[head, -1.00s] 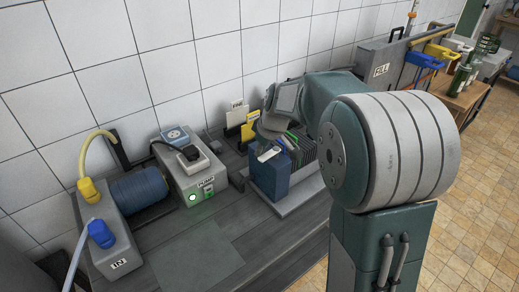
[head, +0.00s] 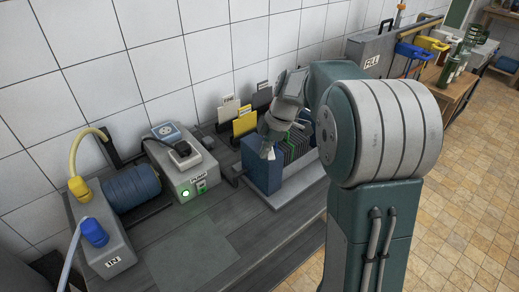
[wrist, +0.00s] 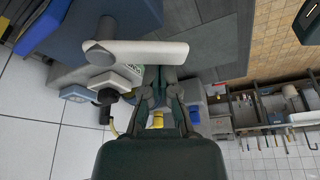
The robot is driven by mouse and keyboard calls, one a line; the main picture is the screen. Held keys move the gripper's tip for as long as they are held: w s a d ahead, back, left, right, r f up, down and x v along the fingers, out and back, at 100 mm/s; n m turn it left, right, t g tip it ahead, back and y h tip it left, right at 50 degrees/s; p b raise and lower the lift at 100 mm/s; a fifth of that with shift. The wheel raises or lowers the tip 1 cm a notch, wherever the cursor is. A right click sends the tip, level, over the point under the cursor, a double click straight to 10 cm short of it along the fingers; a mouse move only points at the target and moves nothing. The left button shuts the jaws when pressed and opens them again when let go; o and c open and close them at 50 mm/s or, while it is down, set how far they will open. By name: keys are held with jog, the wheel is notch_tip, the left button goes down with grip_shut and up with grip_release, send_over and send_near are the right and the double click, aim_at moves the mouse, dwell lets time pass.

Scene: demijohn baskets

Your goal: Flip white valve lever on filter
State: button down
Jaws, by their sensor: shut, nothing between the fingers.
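The white valve lever (wrist: 145,53) lies across the upper part of the wrist view, with its grey round pivot (wrist: 101,54) at its left end. My gripper (wrist: 160,76) is shut and empty; its fingertips are right at the lever's lower edge in that picture, and I cannot tell whether they touch it. In the head view the filter's blue end block (head: 262,173) stands on the bench with dark plates (head: 296,146) to its right. Only a small white part of the lever (head: 271,154) shows there. My wrist is above the block and hides the fingertips.
The pump box (head: 184,172) with a lit green button stands left of the filter. The IN unit (head: 100,235) with blue and yellow connectors is further left. Yellow and white cards (head: 244,123) stand behind the filter near the tiled wall. The front bench top (head: 185,250) is clear.

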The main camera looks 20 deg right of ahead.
jog(key=n, duration=0.1)
jog(key=d+n+g, duration=0.1)
jog(key=n, duration=0.1)
jog(key=shift+s+d, duration=0.2)
jog(key=shift+s, duration=0.05)
jog(key=shift+w, duration=0.8)
jog(key=shift+a, duration=0.1)
